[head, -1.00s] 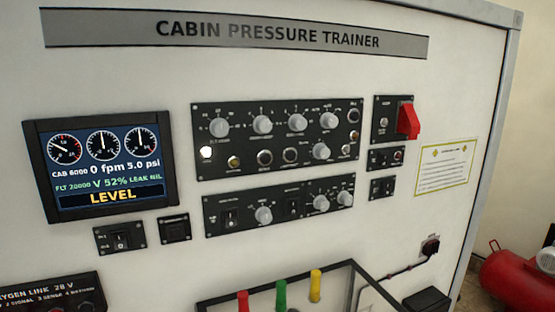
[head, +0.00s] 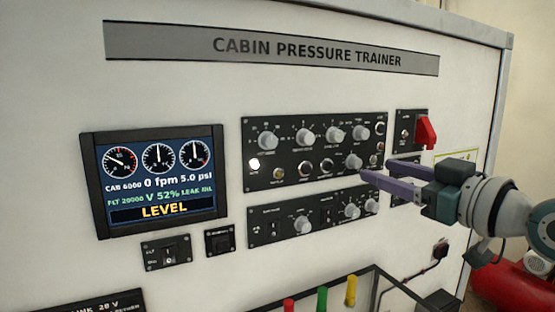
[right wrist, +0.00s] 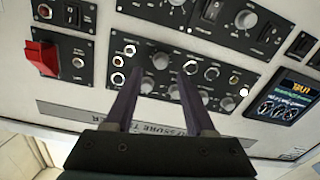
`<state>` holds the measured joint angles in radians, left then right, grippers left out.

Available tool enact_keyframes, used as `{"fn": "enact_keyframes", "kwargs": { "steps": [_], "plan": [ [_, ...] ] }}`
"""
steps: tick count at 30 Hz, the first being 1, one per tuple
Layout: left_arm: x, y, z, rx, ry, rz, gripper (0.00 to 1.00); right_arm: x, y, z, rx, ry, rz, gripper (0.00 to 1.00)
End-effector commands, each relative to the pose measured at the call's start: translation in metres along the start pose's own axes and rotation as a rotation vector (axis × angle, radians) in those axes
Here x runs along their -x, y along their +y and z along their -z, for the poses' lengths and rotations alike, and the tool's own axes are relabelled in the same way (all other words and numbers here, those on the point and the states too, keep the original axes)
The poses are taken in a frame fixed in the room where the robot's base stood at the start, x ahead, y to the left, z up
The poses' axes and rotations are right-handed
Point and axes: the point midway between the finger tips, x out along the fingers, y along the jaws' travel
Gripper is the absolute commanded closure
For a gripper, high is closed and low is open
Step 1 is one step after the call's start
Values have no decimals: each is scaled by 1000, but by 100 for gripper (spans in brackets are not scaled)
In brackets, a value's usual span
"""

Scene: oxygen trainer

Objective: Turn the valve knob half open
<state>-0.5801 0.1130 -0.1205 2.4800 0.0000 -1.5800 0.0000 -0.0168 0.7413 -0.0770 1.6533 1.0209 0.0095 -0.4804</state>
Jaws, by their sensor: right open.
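The upper dark panel (head: 262,183) carries several round grey knobs; their labels are too small to read, so I cannot tell which is named the valve. One grey knob (head: 354,162) sits at its lower right. My right gripper (head: 374,169) comes in from the right, open, with its fingertips close to that knob. In the right wrist view, upside down, the same knob (right wrist: 160,61) appears between the two spread fingertips; contact cannot be told. The display (head: 160,180) reads V 52% and LEVEL. My left gripper is not in view.
A lower panel (head: 262,239) with knobs and switches lies just beneath. A red guarded switch (head: 426,132) is at the upper right, near my right arm. Red, green and yellow handles (head: 322,299) stand up from a frame at the bottom.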

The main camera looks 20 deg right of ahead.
Motion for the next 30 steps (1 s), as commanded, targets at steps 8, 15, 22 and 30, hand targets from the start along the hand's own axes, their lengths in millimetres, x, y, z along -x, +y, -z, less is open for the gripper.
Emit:
{"fn": "enact_keyframes", "kwargs": {
  "steps": [8,15,22,30],
  "plan": [
    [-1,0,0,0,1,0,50,-35,0,0,0,1,1,45],
    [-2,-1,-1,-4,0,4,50,-45,0,-1,0,-1,1,45],
    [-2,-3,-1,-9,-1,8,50,-45,-1,-1,0,-1,2,45],
    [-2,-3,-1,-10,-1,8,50,-45,-1,-1,0,-1,2,74]
  ]
}}
